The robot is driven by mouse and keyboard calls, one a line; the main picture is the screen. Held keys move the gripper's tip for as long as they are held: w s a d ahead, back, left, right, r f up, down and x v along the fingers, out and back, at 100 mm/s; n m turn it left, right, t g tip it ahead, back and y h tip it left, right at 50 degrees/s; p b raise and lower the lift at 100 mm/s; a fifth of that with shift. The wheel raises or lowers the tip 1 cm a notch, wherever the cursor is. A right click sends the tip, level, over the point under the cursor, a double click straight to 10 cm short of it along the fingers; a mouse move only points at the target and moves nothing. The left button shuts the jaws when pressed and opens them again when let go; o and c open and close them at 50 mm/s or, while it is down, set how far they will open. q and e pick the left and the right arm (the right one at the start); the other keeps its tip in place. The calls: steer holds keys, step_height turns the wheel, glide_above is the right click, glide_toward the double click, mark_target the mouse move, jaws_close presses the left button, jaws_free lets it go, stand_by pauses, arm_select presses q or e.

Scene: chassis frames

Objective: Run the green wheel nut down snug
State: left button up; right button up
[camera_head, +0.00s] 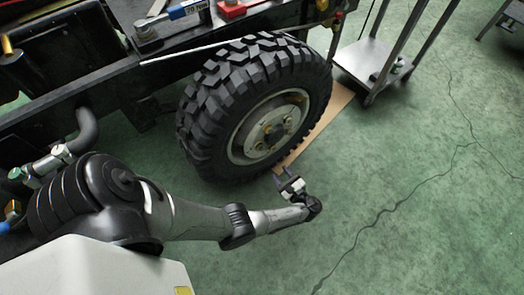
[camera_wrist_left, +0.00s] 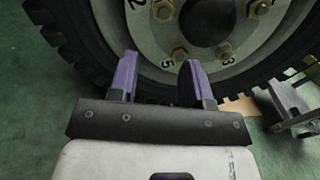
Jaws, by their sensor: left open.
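The wheel (camera_head: 262,115) has a black knobbly tyre and a pale rim with several brass-coloured nuts around a dark hub (camera_wrist_left: 207,20). Another brass nut (camera_wrist_left: 163,11) is at upper left. I cannot make out a clearly green nut. My left gripper (camera_head: 287,180) is open and empty, low in front of the wheel, its purple-faced fingers (camera_wrist_left: 160,60) pointing at the lower rim. My right gripper is out of view.
The dark chassis frame (camera_head: 75,92) runs above and left of the wheel, with tools on it. A tan board (camera_head: 318,127) lies beside the tyre. A metal trolley (camera_head: 362,65) stands at the right. The green floor (camera_head: 420,200) at right is clear.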

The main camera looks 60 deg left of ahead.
arm_select(q)
glide_toward(261, 148)
steer(key=a, duration=0.1)
steer(key=a+b, duration=0.1)
steer(key=a, duration=0.3)
steer(key=s+a+b, duration=0.1)
steer(key=a, duration=0.1)
steer(key=shift+f+b, duration=0.2)
steer(key=shift+b, duration=0.1)
steer(key=shift+a+r, duration=0.1)
steer(key=shift+a, duration=0.8)
steer(key=shift+s, duration=0.1)
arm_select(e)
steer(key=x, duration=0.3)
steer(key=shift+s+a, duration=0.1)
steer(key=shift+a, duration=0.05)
